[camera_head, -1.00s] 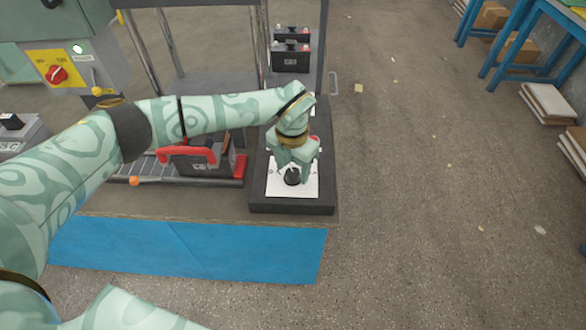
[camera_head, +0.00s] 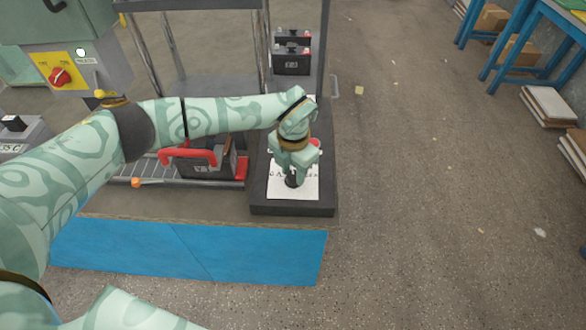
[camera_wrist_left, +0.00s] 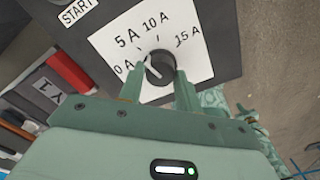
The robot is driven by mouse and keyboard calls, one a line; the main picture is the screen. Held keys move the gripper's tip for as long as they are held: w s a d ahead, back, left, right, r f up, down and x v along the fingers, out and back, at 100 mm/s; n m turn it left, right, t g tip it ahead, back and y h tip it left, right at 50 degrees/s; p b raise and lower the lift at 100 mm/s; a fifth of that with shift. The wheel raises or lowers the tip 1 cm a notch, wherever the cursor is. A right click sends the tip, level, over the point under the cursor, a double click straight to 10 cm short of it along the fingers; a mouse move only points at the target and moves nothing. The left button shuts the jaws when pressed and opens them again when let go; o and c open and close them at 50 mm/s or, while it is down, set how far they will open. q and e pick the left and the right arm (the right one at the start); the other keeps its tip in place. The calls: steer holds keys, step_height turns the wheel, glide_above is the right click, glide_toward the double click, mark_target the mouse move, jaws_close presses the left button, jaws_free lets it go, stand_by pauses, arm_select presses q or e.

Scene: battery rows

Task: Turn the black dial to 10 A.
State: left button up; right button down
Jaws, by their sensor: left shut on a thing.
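The black dial (camera_head: 291,182) sits on a white scale plate (camera_head: 308,188) at the near end of a dark box. In the left wrist view the dial (camera_wrist_left: 160,67) is ringed by the labels 0 A, 5 A, 10 A (camera_wrist_left: 155,22) and 15 A. A pale mark shows at the dial's upper left edge, on the 5 A side of 10 A; its exact reading is hard to tell. My left gripper (camera_head: 294,173) reaches down from above and is shut on the dial, one finger on each side (camera_wrist_left: 158,80). My right gripper is not in view.
A battery with a red handle (camera_head: 190,157) stands left of the dark box (camera_head: 290,208). A START label (camera_wrist_left: 77,11) is farther up the box. A blue mat (camera_head: 190,250) lies in front. A red switch (camera_head: 60,76) is on the cabinet at left.

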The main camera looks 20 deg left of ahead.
mark_target(293, 174)
arm_select(q)
steer(key=m+p, duration=0.1)
steer(key=m, duration=0.3)
steer(key=shift+r, duration=0.15)
steer(key=shift+m+p, duration=0.55)
steer(key=shift+m, duration=1.25)
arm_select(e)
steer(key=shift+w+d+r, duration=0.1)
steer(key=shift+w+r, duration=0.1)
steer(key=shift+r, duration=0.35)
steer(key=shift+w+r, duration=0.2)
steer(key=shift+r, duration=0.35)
arm_select(q)
steer(key=o, duration=1)
step_height(293, 174, up, 16)
steer(key=p, duration=0.4)
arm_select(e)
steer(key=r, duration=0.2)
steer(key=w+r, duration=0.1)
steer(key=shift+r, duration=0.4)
